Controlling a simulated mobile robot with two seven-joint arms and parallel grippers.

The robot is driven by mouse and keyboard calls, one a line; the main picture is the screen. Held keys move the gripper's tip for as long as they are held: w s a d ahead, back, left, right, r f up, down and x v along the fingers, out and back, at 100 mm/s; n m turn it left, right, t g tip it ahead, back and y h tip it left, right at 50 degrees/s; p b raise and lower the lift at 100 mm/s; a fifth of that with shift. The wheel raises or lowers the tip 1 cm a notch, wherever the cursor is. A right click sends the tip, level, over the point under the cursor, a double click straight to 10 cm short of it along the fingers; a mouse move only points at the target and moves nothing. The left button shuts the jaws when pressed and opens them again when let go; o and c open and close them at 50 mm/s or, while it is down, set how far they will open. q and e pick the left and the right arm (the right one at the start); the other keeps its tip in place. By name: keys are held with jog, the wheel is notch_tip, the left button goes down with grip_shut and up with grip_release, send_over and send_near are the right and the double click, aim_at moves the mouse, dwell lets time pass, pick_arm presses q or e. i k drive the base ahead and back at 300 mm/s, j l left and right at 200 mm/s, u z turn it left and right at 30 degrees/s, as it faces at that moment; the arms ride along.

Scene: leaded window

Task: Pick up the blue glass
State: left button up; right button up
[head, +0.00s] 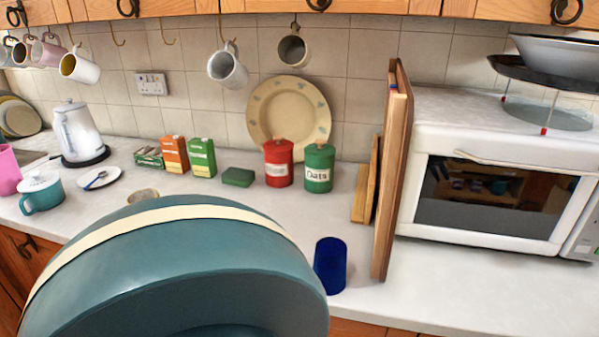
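The blue glass (330,265) is dark blue and stands upright on the white counter (480,300), near its front edge, right of centre in the head view. Its lower left side is close to the outline of a large teal rounded shape with a cream band that fills the lower left of the view. Neither of my grippers shows in the head view.
Wooden boards (392,180) stand just right of the glass, beside a white microwave (490,180). Behind are a red canister (278,163), a green canister (319,168) and small boxes (202,157). A kettle (77,132) stands at left. Mugs (228,67) hang above.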

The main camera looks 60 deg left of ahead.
aim_at(329, 265)
jog(key=l+u, duration=0.15)
jog(key=u, duration=0.25)
jog(key=k+l+u, duration=0.1)
jog(key=u, duration=0.3)
jog(key=l+u, duration=0.1)
jog(key=u, duration=0.3)
